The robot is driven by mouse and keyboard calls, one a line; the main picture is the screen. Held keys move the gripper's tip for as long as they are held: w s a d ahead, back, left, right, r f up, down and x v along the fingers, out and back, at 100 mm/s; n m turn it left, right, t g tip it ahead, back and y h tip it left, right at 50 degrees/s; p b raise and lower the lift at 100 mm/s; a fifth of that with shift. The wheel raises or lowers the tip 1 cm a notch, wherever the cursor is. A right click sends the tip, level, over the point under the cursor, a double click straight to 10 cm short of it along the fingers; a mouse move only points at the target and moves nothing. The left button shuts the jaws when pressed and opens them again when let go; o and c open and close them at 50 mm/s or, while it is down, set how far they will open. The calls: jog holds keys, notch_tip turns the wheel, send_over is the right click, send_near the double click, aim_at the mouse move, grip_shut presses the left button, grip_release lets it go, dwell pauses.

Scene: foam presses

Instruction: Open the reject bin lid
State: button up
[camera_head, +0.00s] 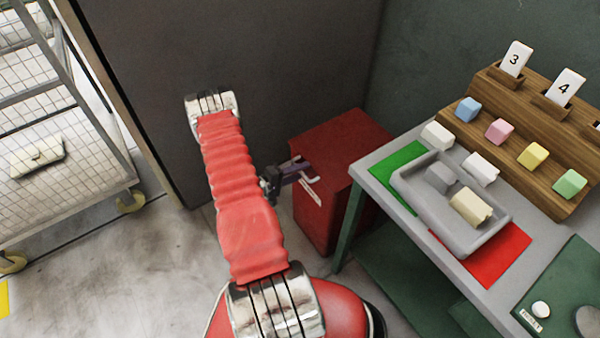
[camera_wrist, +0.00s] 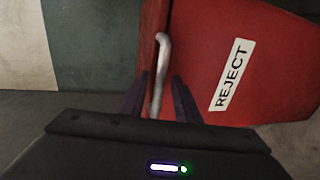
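The red reject bin (camera_head: 330,222) stands against the dark wall, left of the grey table. Its lid (camera_head: 345,135) looks closed. In the wrist view the bin's red front (camera_wrist: 262,62) carries a white REJECT label (camera_wrist: 231,75). A pale metal bar handle (camera_wrist: 161,55) runs along the lid's edge; it also shows in the head view (camera_head: 314,180). My gripper (camera_head: 304,172) is at the bin's front by the handle. In the wrist view its two dark fingers (camera_wrist: 160,84) are apart, one on each side of the handle. Gaps show, and I see no firm grip.
The grey table (camera_head: 372,168) with a tray (camera_head: 465,240) of foam blocks stands close on the bin's right. A wire cart (camera_head: 60,190) is at the left. Floor (camera_head: 130,270) between cart and my arm is clear.

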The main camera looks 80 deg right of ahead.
grip_shut()
dwell(0.4)
